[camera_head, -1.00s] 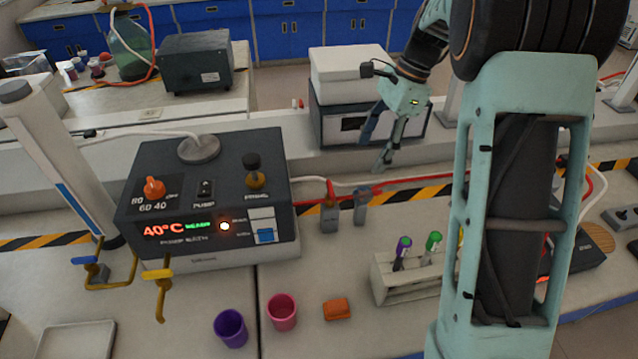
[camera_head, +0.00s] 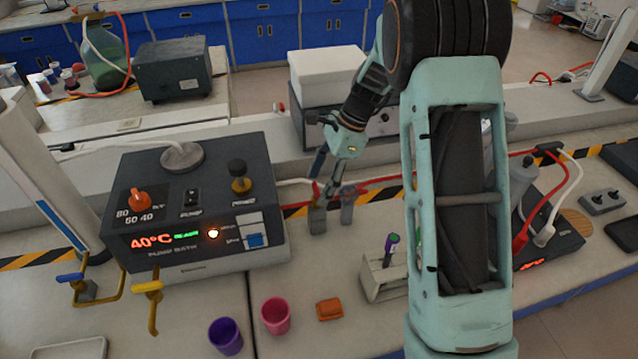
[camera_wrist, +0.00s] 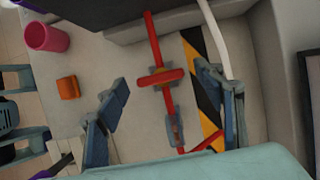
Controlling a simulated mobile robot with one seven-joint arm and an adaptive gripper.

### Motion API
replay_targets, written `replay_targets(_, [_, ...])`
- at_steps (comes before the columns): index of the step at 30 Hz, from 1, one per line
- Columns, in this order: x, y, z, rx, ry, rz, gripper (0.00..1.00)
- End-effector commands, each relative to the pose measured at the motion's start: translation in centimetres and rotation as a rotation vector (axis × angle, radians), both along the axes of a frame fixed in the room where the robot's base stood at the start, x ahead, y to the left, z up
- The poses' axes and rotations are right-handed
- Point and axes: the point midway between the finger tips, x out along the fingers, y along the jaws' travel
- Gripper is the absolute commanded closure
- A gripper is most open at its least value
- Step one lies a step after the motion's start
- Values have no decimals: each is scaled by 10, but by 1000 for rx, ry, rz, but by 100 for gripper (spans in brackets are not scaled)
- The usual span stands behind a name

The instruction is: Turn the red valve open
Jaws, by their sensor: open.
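The red valve handle (camera_wrist: 160,77) lies crosswise to the red pipe (camera_wrist: 153,40) in the wrist view. The pipe runs between small blue-grey supports (camera_wrist: 171,104). In the head view the handle is mostly hidden by my fingers, and the supports (camera_head: 317,220) show below them. My gripper (camera_wrist: 163,81) is open, with one finger left of the handle and one right of it in the wrist view. In the head view my gripper (camera_head: 325,178) hangs above the valve. I cannot tell whether either finger touches it.
A dark water bath (camera_head: 195,210) with a 40°C display stands left of the valve. A purple cup (camera_head: 226,336), a pink cup (camera_head: 276,316) and an orange block (camera_head: 330,309) are in front. A tube rack (camera_head: 382,277) stands right. A white hose (camera_wrist: 214,38) runs beside the pipe.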

Motion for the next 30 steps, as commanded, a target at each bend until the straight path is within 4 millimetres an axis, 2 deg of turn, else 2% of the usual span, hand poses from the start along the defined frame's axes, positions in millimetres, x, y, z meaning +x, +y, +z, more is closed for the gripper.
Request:
replay_targets(11, [-1,2,-5,0,0,0,39])
replay_targets(22, [-1,2,-5,-1,0,0,80])
replay_targets(30, [0,1,-4,-1,-1,26,80])
